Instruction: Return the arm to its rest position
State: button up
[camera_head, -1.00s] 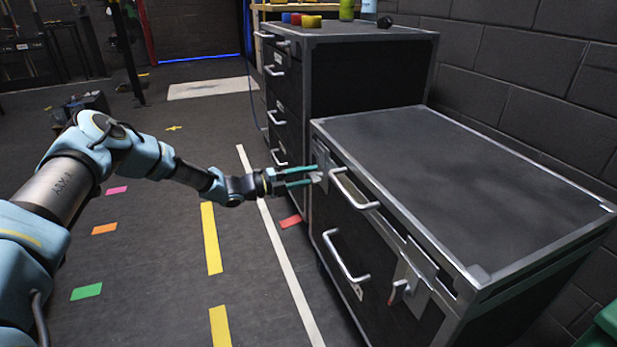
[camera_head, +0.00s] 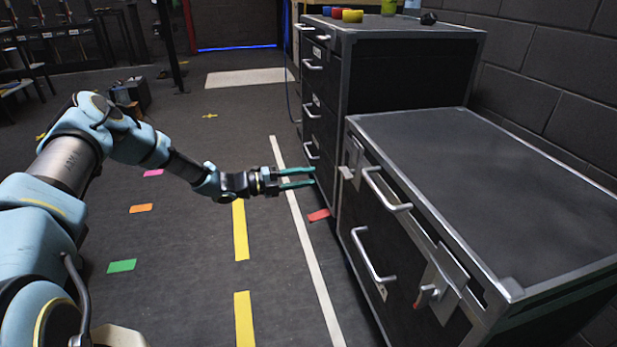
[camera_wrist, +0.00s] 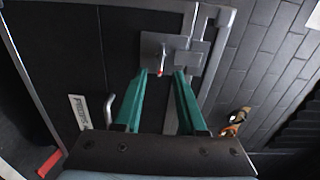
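My gripper (camera_head: 297,178) is in the middle of the head view, at the end of my blue arm, which is stretched out to the right. Its two green fingers are parted with nothing between them. The fingertips point at the low black cabinet (camera_head: 490,185) and are apart from it, short of the grey latch plate (camera_head: 350,165) at its near left corner.
The low cabinet has silver handles (camera_head: 385,188) and a red-tipped lever (camera_head: 427,295). A taller cabinet (camera_head: 400,70) behind it carries coloured cups (camera_head: 336,14). The floor (camera_head: 190,290) with coloured tape marks is open on the left. A brick wall (camera_head: 550,75) stands at the right.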

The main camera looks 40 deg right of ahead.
dwell(0.3)
jog(key=s+a+r+m+t+y, duration=0.25)
jog(key=a+r+m+y, duration=0.25)
jog(key=a+m, duration=0.85)
jog(key=s+a+r+m+t+y, duration=0.25)
jog(key=a+r+m+y, duration=0.45)
jog(key=a, duration=1.2)
jog(key=s+a+r+m+t+y, duration=0.2)
jog(key=a+r+m+t+y, duration=0.15)
jog(key=a+m, duration=1.05)
notch_tip(320, 180, up, 24)
jog(key=a+n+p, duration=0.1)
jog(key=a+p, duration=0.1)
jog(key=p, duration=2.1)
jog(key=shift+s+a+y+p, duration=0.3)
jog(key=shift+a+y+p, duration=0.05)
jog(key=shift+a+y, duration=0.1)
jog(key=shift+n, duration=0.25)
